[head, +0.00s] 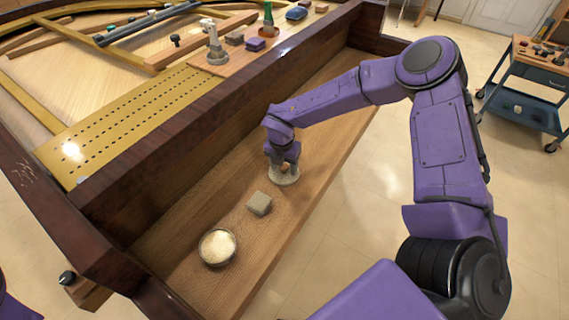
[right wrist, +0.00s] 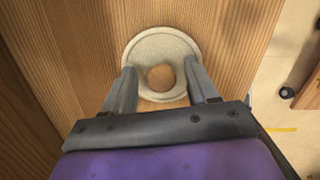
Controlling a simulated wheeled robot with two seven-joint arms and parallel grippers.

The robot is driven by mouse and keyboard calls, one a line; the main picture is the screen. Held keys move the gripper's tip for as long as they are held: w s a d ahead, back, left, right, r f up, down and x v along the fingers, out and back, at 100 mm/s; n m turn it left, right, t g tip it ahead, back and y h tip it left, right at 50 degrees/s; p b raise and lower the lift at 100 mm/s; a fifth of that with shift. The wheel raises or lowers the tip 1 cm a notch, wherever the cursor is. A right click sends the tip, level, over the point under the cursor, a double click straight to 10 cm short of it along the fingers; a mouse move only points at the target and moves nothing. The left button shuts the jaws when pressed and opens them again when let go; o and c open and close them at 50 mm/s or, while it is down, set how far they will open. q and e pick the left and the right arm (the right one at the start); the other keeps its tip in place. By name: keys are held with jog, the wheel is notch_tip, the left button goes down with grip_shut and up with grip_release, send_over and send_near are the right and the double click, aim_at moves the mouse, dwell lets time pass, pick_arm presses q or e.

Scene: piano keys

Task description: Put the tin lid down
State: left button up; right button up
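The tin lid (head: 284,177) is a pale grey round disc with a small brown knob at its middle. It sits flat at the wooden shelf of the piano, though a tiny gap beneath it could not be ruled out. In the right wrist view the lid (right wrist: 159,42) shows under my right gripper (right wrist: 160,70). The two fingers stand apart on either side of the knob, with visible space between them and it. In the head view my right gripper (head: 284,160) points down over the lid. My left gripper is out of view.
A round tin (head: 217,247) with pale contents stands open at the near end of the wooden shelf (head: 325,130). A small grey block (head: 259,203) lies between it and the lid. The dark piano rim (head: 215,130) rises along the left. A blue cart (head: 525,95) stands far right.

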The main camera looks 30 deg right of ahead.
aim_at(283, 169)
notch_tip(283, 169, up, 12)
jog(key=a, duration=0.1)
jog(key=shift+s+r, duration=0.15)
jog(key=shift+s, duration=0.25)
jog(key=shift+s, duration=0.1)
dwell(0.4)
